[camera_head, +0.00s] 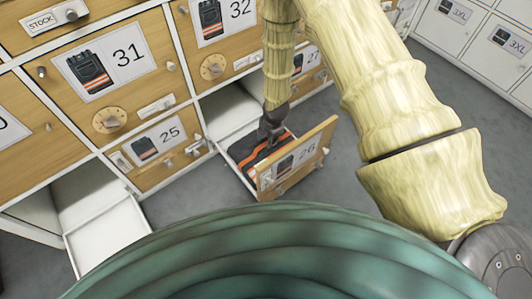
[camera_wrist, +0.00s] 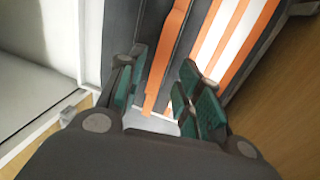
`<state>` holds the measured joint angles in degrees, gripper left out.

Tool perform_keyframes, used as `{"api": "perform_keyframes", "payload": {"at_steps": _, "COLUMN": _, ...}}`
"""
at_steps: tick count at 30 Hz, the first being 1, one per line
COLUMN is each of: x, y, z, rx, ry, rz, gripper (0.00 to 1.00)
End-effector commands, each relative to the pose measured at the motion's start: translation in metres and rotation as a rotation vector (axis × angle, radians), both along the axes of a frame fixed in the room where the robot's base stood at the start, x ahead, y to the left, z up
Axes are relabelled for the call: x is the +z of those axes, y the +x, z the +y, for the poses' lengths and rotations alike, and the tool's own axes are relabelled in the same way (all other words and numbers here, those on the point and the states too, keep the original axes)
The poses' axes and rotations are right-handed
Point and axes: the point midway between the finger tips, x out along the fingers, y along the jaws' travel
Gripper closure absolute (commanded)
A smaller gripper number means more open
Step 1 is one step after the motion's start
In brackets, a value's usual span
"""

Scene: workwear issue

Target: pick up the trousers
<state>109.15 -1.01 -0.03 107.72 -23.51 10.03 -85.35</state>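The trousers (camera_head: 248,148) are dark with orange and pale stripes and lie folded in the pulled-out drawer 26 (camera_head: 300,159). My gripper (camera_head: 268,138) is down at the trousers in the head view and hides part of them. In the wrist view my gripper (camera_wrist: 161,80) has its green-padded fingers apart, with the trousers (camera_wrist: 235,40) just beyond and between them. An orange stripe runs between the fingers. I cannot tell whether the fingertips touch the cloth.
The drawer's wooden front (camera_wrist: 285,105) stands close on the right in the wrist view. Another open drawer (camera_head: 105,235), white and empty where visible, is at lower left. Closed drawer 25 (camera_head: 160,150) and drawer 31 (camera_head: 105,70) are on the left. Grey floor (camera_head: 350,150) is clear beyond drawer 26.

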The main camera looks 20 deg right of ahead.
Motion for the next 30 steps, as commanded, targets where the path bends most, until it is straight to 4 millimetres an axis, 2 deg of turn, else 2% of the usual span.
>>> {"api": "perform_keyframes", "payload": {"at_steps": 13, "x": -0.046, "y": 0.007, "z": 0.005, "rx": -0.001, "ry": 0.000, "rz": 0.000, "gripper": 0.65}}
{"api": "perform_keyframes", "payload": {"at_steps": 22, "x": -0.049, "y": 0.008, "z": 0.006, "rx": -0.001, "ry": 0.000, "rz": 0.000, "gripper": 0.65}}
{"api": "perform_keyframes", "payload": {"at_steps": 23, "x": -0.049, "y": 0.008, "z": 0.006, "rx": -0.001, "ry": 0.000, "rz": 0.000, "gripper": 0.69}}
{"api": "perform_keyframes", "payload": {"at_steps": 28, "x": -0.049, "y": 0.008, "z": 0.006, "rx": -0.001, "ry": 0.000, "rz": 0.000, "gripper": 1.00}}
{"api": "perform_keyframes", "payload": {"at_steps": 30, "x": -0.049, "y": 0.008, "z": 0.006, "rx": -0.001, "ry": 0.000, "rz": 0.000, "gripper": 1.00}}
